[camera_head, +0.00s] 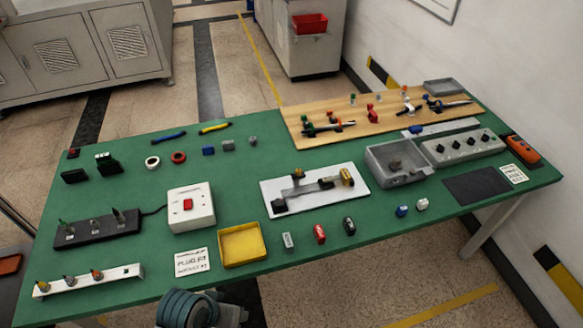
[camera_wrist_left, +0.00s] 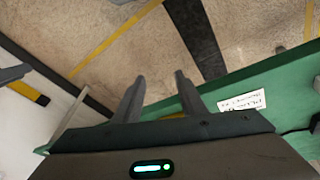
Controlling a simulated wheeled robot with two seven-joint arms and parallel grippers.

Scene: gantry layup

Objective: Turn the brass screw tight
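A white plate (camera_head: 313,208) with a small fixture lies near the middle of the green table in the head view. A brass-coloured cylindrical part (camera_head: 347,177), perhaps the brass screw, is at the fixture's right end. A smaller brass-brown part (camera_head: 298,174) stands at its back left; I cannot tell which is the screw. My left gripper (camera_wrist_left: 159,78) shows in the left wrist view, its two fingers apart with nothing between them. It is near the table's edge, away from the fixture. My right gripper is not in view.
A white box with a red switch (camera_head: 188,207) and a yellow tray (camera_head: 242,245) stand left of the plate. A grey bin (camera_head: 396,166) is to its right, a wooden board (camera_head: 385,117) behind. Several small blocks lie in front. Green surface is clear around the plate's left.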

